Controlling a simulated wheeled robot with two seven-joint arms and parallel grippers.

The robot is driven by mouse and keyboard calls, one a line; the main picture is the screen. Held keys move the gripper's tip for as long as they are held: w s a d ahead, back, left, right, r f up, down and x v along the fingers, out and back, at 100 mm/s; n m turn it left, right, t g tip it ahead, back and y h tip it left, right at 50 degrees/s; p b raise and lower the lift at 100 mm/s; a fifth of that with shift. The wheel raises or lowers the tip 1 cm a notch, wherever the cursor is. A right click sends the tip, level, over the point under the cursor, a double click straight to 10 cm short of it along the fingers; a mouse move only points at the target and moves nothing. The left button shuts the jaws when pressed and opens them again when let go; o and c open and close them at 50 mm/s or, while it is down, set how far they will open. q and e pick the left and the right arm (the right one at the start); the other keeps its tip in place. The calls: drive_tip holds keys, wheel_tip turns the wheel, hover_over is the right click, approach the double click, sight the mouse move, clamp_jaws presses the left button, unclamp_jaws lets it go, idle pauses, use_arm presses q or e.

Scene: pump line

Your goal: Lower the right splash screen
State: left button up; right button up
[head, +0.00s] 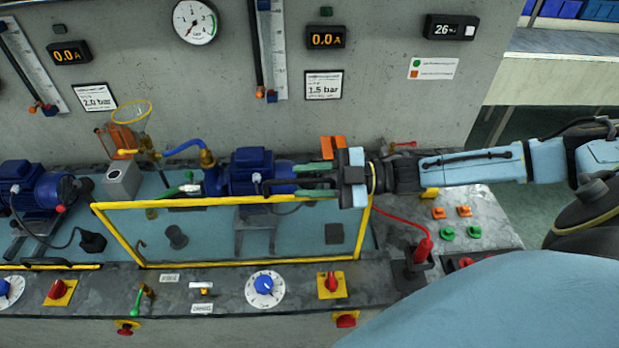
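The right splash screen (238,201) is a clear panel in a yellow frame. It stands raised in front of the blue pump (252,172), its lower edge along the front of the bench. My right gripper (280,181) reaches in from the right, just above the right part of the screen's top bar. Its fingers point left and look parted, with nothing seen between them; I cannot tell whether they touch the bar. My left gripper is not in view.
A second yellow-framed screen (50,266) lies at the lower left edge. Dials and red switches line the bench front (225,285). A red cable and plug (422,250) stand right of the screen, beside a panel of green and orange buttons (462,224).

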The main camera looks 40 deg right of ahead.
drive_tip(key=shift+c, duration=0.4)
clamp_jaws()
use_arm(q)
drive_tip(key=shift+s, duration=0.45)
